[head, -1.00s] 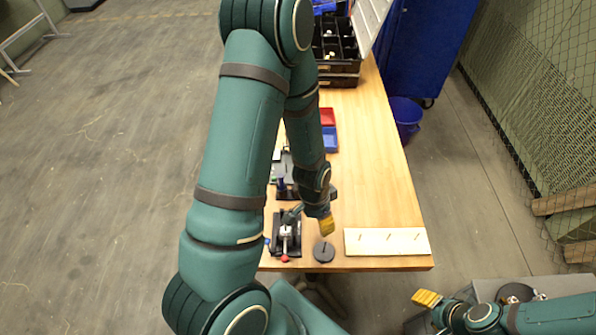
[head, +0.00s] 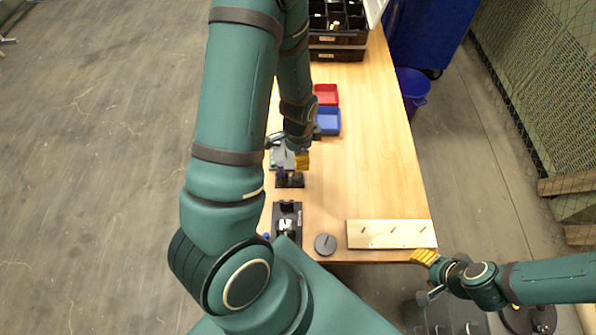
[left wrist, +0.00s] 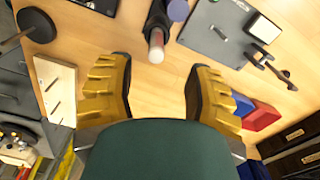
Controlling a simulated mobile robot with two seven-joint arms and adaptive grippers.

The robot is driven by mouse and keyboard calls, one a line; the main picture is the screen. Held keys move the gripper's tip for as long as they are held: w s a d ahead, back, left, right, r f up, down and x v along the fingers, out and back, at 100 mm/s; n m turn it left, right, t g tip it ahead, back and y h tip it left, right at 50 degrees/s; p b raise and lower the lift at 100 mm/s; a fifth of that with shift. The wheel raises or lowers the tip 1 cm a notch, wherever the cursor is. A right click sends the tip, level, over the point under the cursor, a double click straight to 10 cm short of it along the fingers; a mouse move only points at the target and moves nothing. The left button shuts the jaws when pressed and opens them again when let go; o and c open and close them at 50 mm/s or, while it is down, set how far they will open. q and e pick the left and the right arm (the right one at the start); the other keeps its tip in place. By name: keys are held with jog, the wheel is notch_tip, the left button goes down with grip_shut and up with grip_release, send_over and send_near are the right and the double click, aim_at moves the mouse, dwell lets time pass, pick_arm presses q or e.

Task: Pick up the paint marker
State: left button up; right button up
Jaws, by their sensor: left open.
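An upright dark cylinder with a pale pinkish tip, which looks like the paint marker (left wrist: 157,46), stands at the top middle of the left wrist view. A purple round-topped item (left wrist: 178,9) stands just behind it. Both seem to stand in a small black stand (head: 290,183) on the table, seen in the head view. My left gripper (left wrist: 160,68) is open and empty, its yellow fingers apart on either side below the marker, not visibly touching it. In the head view my left gripper (head: 301,160) is over the stand. My right gripper (head: 427,262) is beyond the table's front right corner; its jaws are unclear.
A black clamp fixture (head: 287,220), a dark round disc (head: 325,244) and a pale slotted board (head: 390,234) lie near the front edge. Blue (head: 328,122) and red (head: 326,95) bins and a black organizer case (head: 337,52) stand farther back. The table's right side is clear.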

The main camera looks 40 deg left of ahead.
pick_arm(q)
jog(key=shift+s+d+f+b, duration=0.1)
jog(key=shift+f+b, duration=0.1)
jog(key=shift+f, duration=1.6)
jog(key=shift+s+f+b, duration=0.1)
jog(key=shift+f+b, duration=0.05)
jog(key=shift+f, duration=1.6)
grip_shut()
